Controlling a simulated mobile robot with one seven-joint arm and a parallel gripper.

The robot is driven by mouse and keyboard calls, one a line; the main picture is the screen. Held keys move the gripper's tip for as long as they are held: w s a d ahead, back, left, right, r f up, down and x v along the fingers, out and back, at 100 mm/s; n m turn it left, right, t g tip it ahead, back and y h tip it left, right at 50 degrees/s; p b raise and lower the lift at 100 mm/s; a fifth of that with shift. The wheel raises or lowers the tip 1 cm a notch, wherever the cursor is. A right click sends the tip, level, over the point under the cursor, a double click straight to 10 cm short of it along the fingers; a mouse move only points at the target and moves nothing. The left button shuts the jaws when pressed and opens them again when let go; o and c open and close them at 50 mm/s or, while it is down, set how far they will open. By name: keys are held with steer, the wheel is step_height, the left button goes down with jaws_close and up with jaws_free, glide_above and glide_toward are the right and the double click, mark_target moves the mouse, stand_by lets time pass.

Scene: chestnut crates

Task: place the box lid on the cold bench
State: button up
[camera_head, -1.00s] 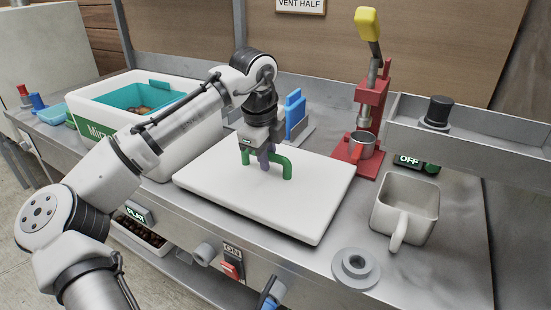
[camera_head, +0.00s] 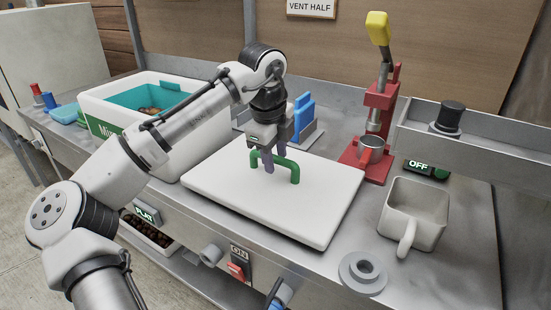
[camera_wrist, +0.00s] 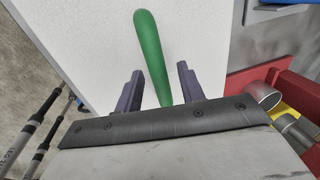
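The box lid (camera_head: 225,185) is a white slab with a green arched handle (camera_head: 294,173). It lies flat on the grey steel bench (camera_head: 330,275), close to its front edge, in the head view. My gripper (camera_head: 275,166) is above the lid's middle, with its purple fingers down at the handle. In the wrist view the fingers (camera_wrist: 160,90) stand apart on either side of the handle (camera_wrist: 149,48), with gaps showing. Part of the handle is hidden behind the fingers in the head view.
An open white box (camera_head: 98,122) with a teal inside stands to the left. A red press (camera_head: 378,125) with a metal cup, a square white mug (camera_head: 415,215) and a grey ring (camera_head: 362,272) are to the right. A blue object (camera_head: 303,118) stands behind the lid.

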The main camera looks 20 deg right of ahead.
mark_target(270, 180)
step_height(270, 180, up, 11)
steer(key=s+a, duration=0.1)
steer(key=shift+s+a+f+p, duration=0.15)
steer(key=shift+a+f+p, duration=0.05)
steer(key=shift+a+p, duration=0.15)
